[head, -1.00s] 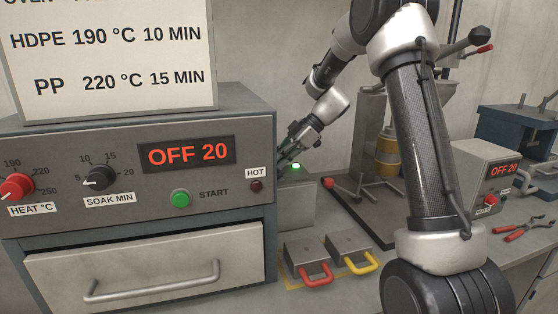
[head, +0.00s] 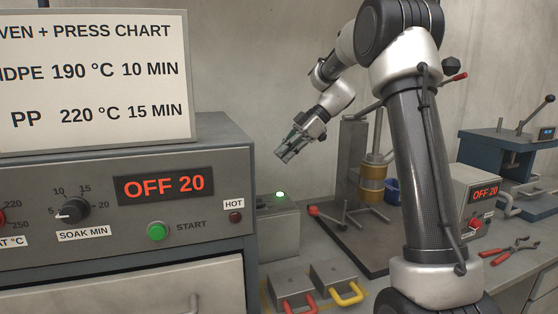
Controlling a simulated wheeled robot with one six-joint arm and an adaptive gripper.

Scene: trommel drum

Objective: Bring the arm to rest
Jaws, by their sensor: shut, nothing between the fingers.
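My gripper (head: 283,155) is in the middle of the head view, shut and empty. It points down and to the left, in the air above the grey box with a lit green lamp (head: 281,195). It is apart from the box and to the right of the oven's top edge. My arm comes down to it from the upper right, bent at the elbow.
The grey oven (head: 120,205) reads OFF 20, with a chart sign (head: 95,80) on top. Two moulds with a red handle (head: 300,303) and a yellow handle (head: 347,294) lie on the bench. A press (head: 372,190), a control box (head: 478,195) and red pliers (head: 510,250) are at right.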

